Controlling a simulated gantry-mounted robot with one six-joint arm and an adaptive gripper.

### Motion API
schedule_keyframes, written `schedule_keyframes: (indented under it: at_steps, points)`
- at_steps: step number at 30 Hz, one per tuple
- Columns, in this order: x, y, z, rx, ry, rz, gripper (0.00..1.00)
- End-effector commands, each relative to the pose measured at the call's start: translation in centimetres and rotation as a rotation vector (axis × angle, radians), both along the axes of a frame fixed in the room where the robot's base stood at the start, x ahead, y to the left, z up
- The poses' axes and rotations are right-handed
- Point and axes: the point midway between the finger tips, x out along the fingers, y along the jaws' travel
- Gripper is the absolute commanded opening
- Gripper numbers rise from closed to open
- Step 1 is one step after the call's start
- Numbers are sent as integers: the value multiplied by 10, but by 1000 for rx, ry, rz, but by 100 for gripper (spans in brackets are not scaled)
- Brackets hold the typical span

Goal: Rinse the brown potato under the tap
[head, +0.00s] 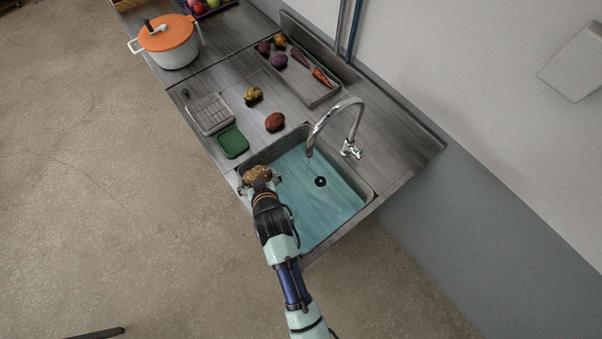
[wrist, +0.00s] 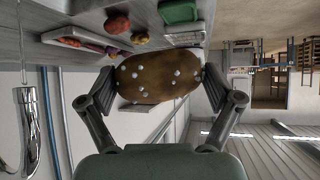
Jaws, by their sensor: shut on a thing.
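My gripper (head: 260,184) is shut on the brown potato (head: 256,174), which it holds at the left side of the sink (head: 362,187). In the wrist view the brown potato (wrist: 158,78) sits crosswise between the two fingers, with several pale spots on its skin. The chrome tap (head: 350,106) arches over the sink from the back right. A thin stream seems to fall from its spout, to the right of the potato and apart from it. The basin is blue-green inside with a dark round drain (head: 320,181).
A metal tray (head: 323,96) holds several vegetables. An orange-lidded pot (head: 168,41) stands far left.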

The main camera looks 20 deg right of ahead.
Motion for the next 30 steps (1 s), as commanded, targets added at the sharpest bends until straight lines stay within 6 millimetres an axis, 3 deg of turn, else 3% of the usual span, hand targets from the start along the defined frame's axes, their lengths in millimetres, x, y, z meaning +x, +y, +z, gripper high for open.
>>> schedule_keyframes:
  at_steps: [30]
  points:
    - [7,7,0,-1,-1,-1,51]
